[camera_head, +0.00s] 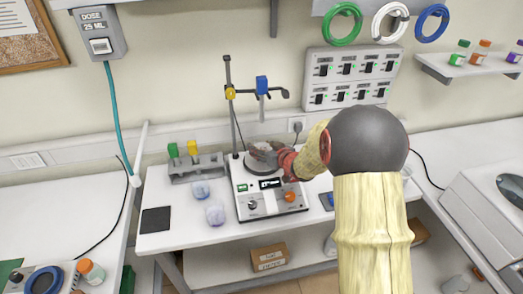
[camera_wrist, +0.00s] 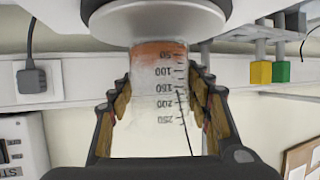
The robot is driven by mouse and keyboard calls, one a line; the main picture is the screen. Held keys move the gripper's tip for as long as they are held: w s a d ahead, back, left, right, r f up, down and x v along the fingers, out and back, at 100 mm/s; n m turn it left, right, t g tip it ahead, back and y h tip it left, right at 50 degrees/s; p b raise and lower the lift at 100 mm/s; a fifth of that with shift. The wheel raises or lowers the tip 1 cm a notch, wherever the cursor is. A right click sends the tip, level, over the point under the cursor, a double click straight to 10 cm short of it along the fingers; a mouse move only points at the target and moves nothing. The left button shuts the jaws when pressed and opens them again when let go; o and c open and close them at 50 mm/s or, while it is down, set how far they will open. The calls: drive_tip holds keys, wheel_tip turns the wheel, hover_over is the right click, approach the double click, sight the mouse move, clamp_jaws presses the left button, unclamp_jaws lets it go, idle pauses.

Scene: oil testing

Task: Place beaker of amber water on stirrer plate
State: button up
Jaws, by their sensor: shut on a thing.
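The beaker of amber water (camera_wrist: 158,88) is clear with black graduation marks. The wrist view shows it upside down, with a shallow amber layer by its base. My gripper (camera_wrist: 161,82) is shut on the beaker, one finger on each side. The beaker's base meets or overlaps the edge of the round stirrer plate (camera_wrist: 158,17); I cannot tell whether it is touching. In the head view the stirrer (camera_head: 268,192) is a white unit with an orange knob. My gripper (camera_head: 284,160) is over its plate from the right, and the beaker there is hard to make out.
A stand with a blue clamp (camera_head: 262,84) rises behind the stirrer. A grey rack (camera_head: 197,168) with green and yellow items stands to its left. Two small clear vessels (camera_head: 201,190) (camera_head: 215,213) and a black pad (camera_head: 155,219) lie left of the stirrer.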

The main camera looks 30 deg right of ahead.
drive_tip(key=shift+f, duration=0.25)
drive_tip(key=shift+f, duration=0.15)
drive_tip(key=o, duration=1.2)
drive_tip(key=shift+o, duration=0.9)
